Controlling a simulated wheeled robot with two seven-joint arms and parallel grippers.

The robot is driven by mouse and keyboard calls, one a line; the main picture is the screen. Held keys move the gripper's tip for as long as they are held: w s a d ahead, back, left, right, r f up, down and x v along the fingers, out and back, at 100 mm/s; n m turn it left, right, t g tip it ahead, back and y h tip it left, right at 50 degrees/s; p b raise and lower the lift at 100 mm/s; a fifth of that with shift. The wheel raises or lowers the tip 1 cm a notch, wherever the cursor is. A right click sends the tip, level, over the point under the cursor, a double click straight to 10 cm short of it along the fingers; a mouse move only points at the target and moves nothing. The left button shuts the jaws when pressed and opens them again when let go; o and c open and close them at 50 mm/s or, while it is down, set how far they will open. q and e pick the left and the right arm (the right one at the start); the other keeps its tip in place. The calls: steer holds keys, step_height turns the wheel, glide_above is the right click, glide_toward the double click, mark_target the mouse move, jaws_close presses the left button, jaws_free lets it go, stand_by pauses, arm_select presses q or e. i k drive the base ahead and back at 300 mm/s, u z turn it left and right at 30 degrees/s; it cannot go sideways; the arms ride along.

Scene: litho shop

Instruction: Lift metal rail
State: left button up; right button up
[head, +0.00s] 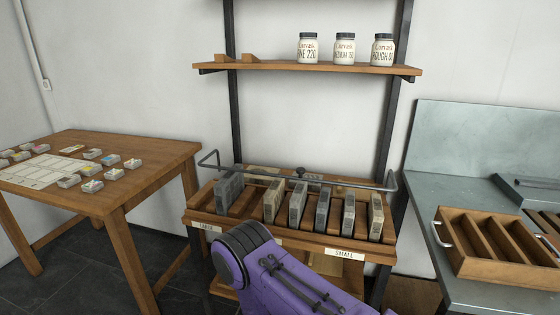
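The metal rail (345,183) is a thin dark grey bar with bent ends. It runs across the wooden rack (287,235) above the slots, with a dark knob (301,172) near its middle. Several grey stone slabs (296,207) stand upright in the slots, close to the rail. A purple arm link of mine with a dark round joint rises from the bottom and covers part of the rack's front. No gripper fingers show, and I see nothing holding the rail.
Labels "LARGE" and "SMALL" (344,254) mark the rack front. A shelf (270,67) with three jars (344,49) hangs above. A wooden table (150,150) with small boxes stands left. A grey bench (455,190) with a slotted wooden tray (470,262) stands right.

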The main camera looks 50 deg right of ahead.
mark_target(300, 170)
steer(key=u, duration=0.05)
steer(key=i, duration=0.1)
steer(key=z, duration=1.65)
